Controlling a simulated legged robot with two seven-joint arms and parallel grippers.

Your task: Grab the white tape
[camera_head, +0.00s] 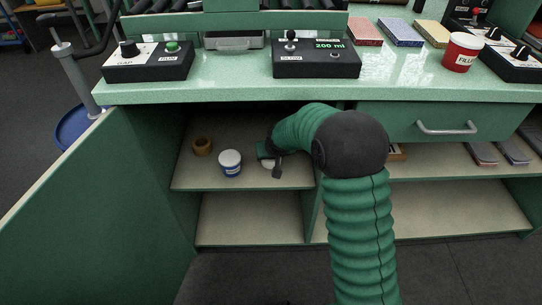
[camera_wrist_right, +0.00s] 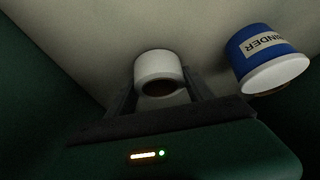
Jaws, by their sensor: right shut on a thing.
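The white tape (camera_wrist_right: 160,64) is a small white roll on the cabinet's upper shelf (camera_head: 215,180). In the head view a sliver of the tape (camera_head: 268,164) shows, mostly hidden by my right gripper (camera_head: 275,165). In the right wrist view the roll sits between the two fingers of my right gripper (camera_wrist_right: 160,80), one finger on each side. The gripper is shut on it. I cannot tell whether the roll is lifted off the shelf. My left gripper is not in view.
A blue tub with a white lid (camera_head: 230,163), labelled BINDER in the wrist view (camera_wrist_right: 266,60), stands left of the gripper. A brown tape roll (camera_head: 202,146) lies farther left. The open cabinet door (camera_head: 90,210), side walls and countertop (camera_head: 225,88) bound the space.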

